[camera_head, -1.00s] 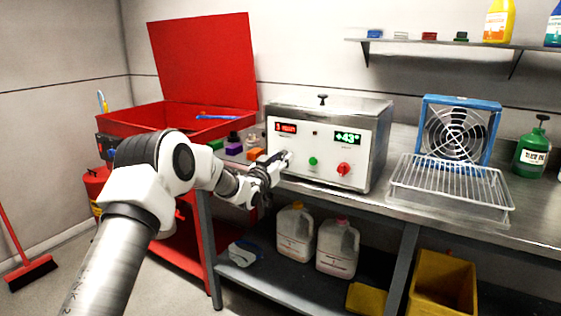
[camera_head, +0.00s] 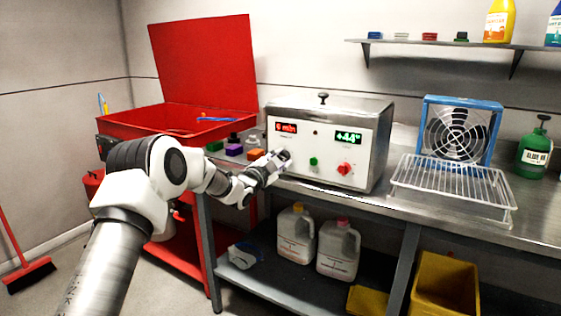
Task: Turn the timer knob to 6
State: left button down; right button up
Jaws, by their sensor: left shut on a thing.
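The ultrasonic-style metal box with a white front panel (camera_head: 320,150) stands on the steel bench. Its red display (camera_head: 286,127) at upper left seems to read "6 min", in small glowing characters. A green display (camera_head: 348,137) seems to read +44. My left gripper (camera_head: 281,158) is at the lower left of the panel, below the red display, shut on the timer knob, which its fingers hide almost fully. My right gripper is out of view.
A red open-lidded parts washer (camera_head: 165,119) stands left of the box. A wire rack (camera_head: 452,182) and blue fan (camera_head: 460,130) stand to the right.

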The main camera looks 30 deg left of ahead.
pick_arm(q)
jog(key=shift+m, duration=1.3)
jog(key=c, duration=0.8)
grip_release()
jog(key=shift+s, duration=0.1)
jog(key=s, duration=0.7)
jog(key=s+a+f, duration=0.1)
jog(key=s, duration=0.3)
jog(key=shift+s+f, duration=0.1)
jog(key=shift+s, duration=0.2)
